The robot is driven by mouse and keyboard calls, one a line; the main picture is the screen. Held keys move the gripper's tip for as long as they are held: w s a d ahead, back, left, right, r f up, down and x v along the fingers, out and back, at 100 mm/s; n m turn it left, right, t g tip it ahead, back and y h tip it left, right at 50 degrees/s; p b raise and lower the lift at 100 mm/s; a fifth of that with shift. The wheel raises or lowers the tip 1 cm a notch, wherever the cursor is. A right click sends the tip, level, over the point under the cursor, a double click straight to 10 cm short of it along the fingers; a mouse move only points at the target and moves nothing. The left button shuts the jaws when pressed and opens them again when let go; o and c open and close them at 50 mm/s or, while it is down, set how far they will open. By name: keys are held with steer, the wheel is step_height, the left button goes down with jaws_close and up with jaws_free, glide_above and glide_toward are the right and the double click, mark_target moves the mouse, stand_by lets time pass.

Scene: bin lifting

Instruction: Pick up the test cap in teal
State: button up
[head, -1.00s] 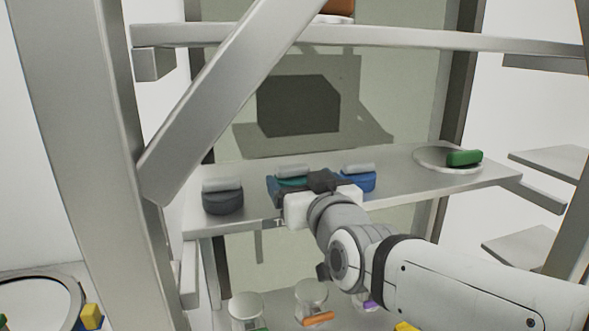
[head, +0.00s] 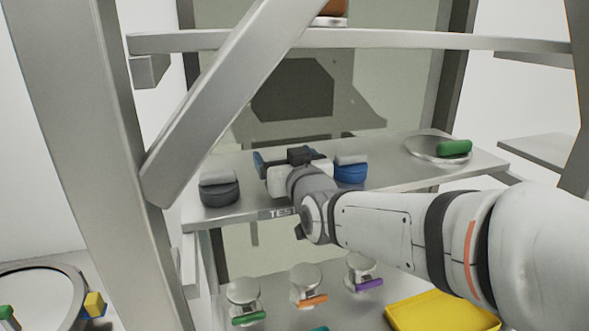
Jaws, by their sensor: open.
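My gripper (head: 288,158) is over the middle shelf, between a dark grey cap on the left and a blue cap on the right. It is open; its left finger shows, and the rest is largely hidden by its own body. The teal cap with a grey grip, seen earlier between those two caps, is now hidden behind my gripper. I cannot tell whether the fingers are around it or touching it.
The dark grey cap (head: 219,188) and blue cap (head: 350,170) stand close on either side. A green piece (head: 454,147) lies on a round plate (head: 425,151) at the shelf's right. Lidded jars (head: 306,281) and a yellow tray (head: 441,314) are below. A diagonal beam (head: 225,105) crosses in front.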

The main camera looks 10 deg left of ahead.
steer(key=shift+c, duration=0.4)
steer(key=c, duration=1)
steer(key=shift+r, duration=0.55)
step_height(320, 180, up, 2)
steer(key=shift+r+b, duration=0.15)
steer(key=shift+b, duration=0.5)
steer(key=shift+b+v, duration=0.5)
steer(key=shift+v, duration=8.55)
